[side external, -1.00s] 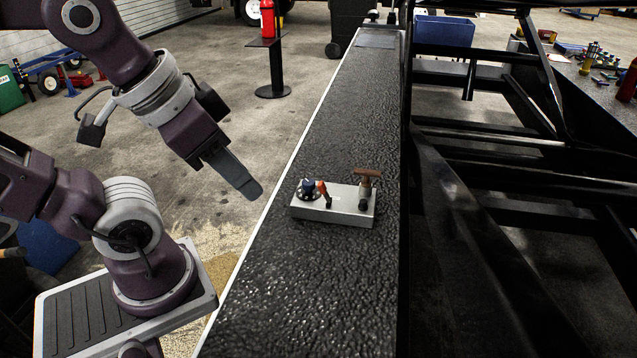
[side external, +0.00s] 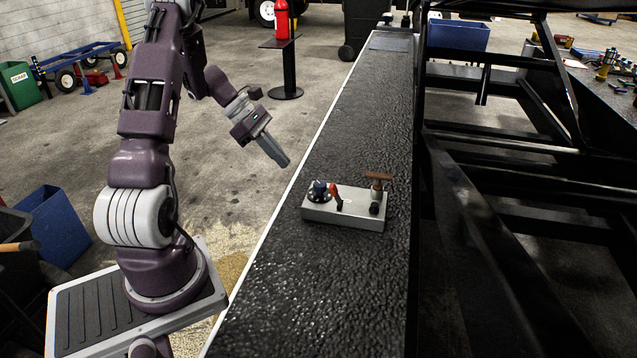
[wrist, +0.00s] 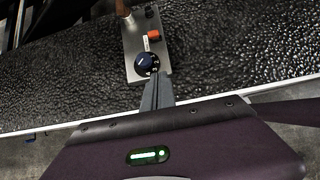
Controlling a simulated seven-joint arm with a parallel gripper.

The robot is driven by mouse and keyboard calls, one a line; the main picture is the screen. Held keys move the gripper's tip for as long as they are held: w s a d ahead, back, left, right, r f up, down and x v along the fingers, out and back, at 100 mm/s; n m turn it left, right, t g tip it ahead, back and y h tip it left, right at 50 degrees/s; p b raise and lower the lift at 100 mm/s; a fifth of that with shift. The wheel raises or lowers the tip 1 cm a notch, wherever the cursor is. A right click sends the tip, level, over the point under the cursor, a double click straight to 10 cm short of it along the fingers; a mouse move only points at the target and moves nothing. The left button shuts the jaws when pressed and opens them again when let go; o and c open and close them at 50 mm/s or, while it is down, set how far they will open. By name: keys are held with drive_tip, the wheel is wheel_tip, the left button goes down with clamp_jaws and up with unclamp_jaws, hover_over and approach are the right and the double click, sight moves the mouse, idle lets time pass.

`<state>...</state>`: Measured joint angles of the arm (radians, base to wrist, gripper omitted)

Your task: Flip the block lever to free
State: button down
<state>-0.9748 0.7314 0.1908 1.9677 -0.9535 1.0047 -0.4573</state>
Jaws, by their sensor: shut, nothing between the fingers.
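A light grey control box (side external: 345,213) lies on the black belt. On it are a dark blue knob (side external: 319,189) at the left, a small orange-red lever (side external: 335,194) beside it, and a brown T-shaped handle (side external: 378,178) at the right end. I cannot read which one is marked block or free. My gripper (side external: 285,162) is shut and empty, above the belt's left edge, apart from the box. In the wrist view its fingers (wrist: 162,77) point toward the blue knob (wrist: 146,64); the orange-red lever (wrist: 154,36) shows beyond it.
The black belt (side external: 300,280) is otherwise clear around the box. A dark metal frame (side external: 480,200) rises along its right side. A red extinguisher (side external: 282,18) on a black stand is behind on the floor, with a blue bin (side external: 458,36) further right.

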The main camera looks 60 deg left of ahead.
drive_tip(key=shift+f, duration=0.15)
approach(319, 204)
drive_tip(key=x, duration=0.3)
drive_tip(key=shift+w+d, duration=0.2)
drive_tip(key=shift+w+d+r, duration=0.2)
drive_tip(key=shift+w+d, duration=0.2)
drive_tip(key=shift+w, duration=0.05)
drive_tip(key=shift+w+d+r, duration=0.2)
drive_tip(key=shift+w+d, duration=0.25)
drive_tip(key=shift+w+d+r, duration=0.35)
drive_tip(key=shift+w+d, duration=0.1)
drive_tip(key=shift+w, duration=0.05)
